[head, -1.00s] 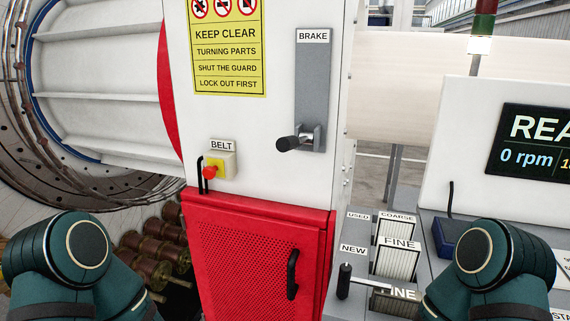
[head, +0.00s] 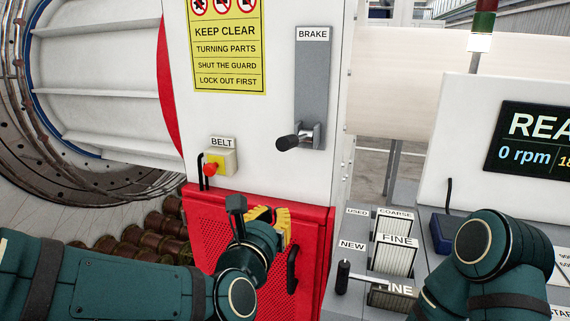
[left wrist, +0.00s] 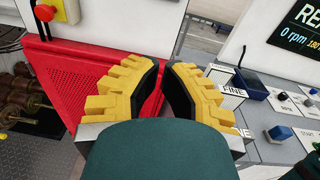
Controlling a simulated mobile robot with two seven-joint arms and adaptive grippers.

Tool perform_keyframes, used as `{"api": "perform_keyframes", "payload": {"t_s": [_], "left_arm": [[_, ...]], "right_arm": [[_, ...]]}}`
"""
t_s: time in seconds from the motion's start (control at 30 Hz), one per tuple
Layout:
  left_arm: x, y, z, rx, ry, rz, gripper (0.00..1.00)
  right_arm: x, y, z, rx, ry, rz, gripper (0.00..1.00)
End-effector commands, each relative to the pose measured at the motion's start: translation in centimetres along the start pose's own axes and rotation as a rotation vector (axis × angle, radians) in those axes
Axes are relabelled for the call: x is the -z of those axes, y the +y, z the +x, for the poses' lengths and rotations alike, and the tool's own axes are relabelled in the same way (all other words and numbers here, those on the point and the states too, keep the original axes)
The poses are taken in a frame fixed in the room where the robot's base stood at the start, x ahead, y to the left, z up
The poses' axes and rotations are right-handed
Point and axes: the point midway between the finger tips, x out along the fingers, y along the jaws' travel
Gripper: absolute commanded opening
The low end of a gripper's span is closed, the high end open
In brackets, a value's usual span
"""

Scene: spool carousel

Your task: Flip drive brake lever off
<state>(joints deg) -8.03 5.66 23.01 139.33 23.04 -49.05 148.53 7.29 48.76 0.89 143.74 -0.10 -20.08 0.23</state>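The brake lever (head: 294,139) has a black knob on a metal arm. It sits at the lower end of a grey vertical plate (head: 313,85) labelled BRAKE on the white cabinet, and its knob sticks out toward me. My left gripper (head: 270,214) has yellow fingers and is below and left of the lever, in front of the red door, clear of the lever. In the left wrist view its fingers (left wrist: 165,68) are a little apart with nothing between them.
A yellow BELT box with a red button (head: 210,169) sits left of the lever. The red door (head: 228,231) has a black handle (head: 292,270). Space before the BRAKE plate is clear.

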Motion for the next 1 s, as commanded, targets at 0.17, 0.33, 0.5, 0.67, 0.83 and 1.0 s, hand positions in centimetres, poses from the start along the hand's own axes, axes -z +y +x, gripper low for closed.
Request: {"api": "perform_keyframes", "payload": {"t_s": [0.17,0.33,0.5,0.67,0.83,1.0], "left_arm": [[-2.2,-0.4,-0.7,-0.003,-0.053,-0.124,0.00],[-2.3,-0.5,-0.7,-0.003,-0.057,-0.136,0.00],[-2.2,-0.5,-0.7,-0.002,-0.055,-0.134,0.00],[-2.3,-0.5,0.2,-0.002,-0.054,-0.134,0.00],[-2.4,-0.5,2.9,-0.002,-0.052,-0.135,0.00],[-2.6,-0.5,6.3,-0.002,-0.052,-0.135,0.00]], "right_arm": [[0.0,0.0,-0.1,0.000,-0.001,0.000,0.47],[0.0,0.0,-0.1,0.000,-0.001,0.000,0.47],[0.0,0.0,-0.1,0.000,-0.001,0.000,0.47],[0.0,-0.1,-0.1,0.000,-0.001,0.000,0.47],[0.0,-0.1,-0.4,0.000,-0.002,0.000,0.47],[-0.1,-0.2,-0.7,0.000,-0.003,0.000,0.47]]}}
